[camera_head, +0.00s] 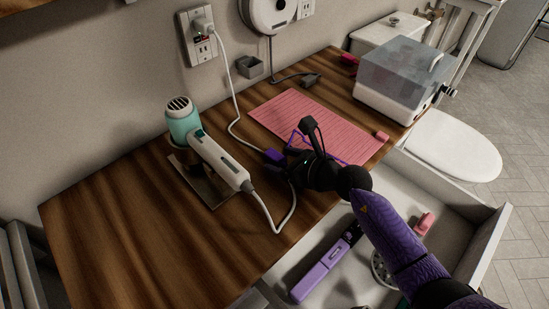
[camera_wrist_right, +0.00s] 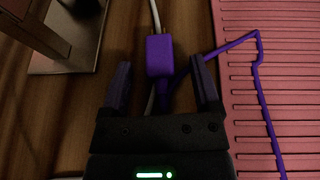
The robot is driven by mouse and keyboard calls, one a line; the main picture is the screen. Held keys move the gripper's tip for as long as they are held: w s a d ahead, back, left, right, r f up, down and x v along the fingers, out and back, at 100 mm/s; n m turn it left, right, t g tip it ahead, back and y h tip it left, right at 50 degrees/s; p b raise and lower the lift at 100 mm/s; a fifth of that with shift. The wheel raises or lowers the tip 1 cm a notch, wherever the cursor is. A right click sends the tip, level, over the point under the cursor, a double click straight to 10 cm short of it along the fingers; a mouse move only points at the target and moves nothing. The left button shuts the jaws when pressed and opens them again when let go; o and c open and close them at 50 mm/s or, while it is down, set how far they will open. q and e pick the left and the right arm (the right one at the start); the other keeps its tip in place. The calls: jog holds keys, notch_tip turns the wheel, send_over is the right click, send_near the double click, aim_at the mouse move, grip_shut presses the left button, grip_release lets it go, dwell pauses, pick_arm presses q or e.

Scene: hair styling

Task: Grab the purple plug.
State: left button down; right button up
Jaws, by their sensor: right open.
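The purple plug (camera_head: 275,156) lies on the wooden counter beside the left edge of the pink mat. In the right wrist view the plug (camera_wrist_right: 160,56) sits between and slightly ahead of the two fingers of my right gripper (camera_wrist_right: 165,84), with a gap on each side. A purple cord runs from it onto the mat. My right gripper (camera_head: 284,168) is open and low over the counter, just right of the plug in the head view. A white cable passes close by the plug. My left gripper is not in view.
A teal and white hair dryer (camera_head: 208,145) stands in a holder left of the plug. The pink mat (camera_head: 318,125) lies behind my right gripper. Below the counter, an open drawer holds a purple hair tool (camera_head: 321,274). A wall outlet (camera_head: 200,40) has a white plug in it.

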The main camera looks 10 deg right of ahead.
jog(key=c, duration=0.9)
grip_shut()
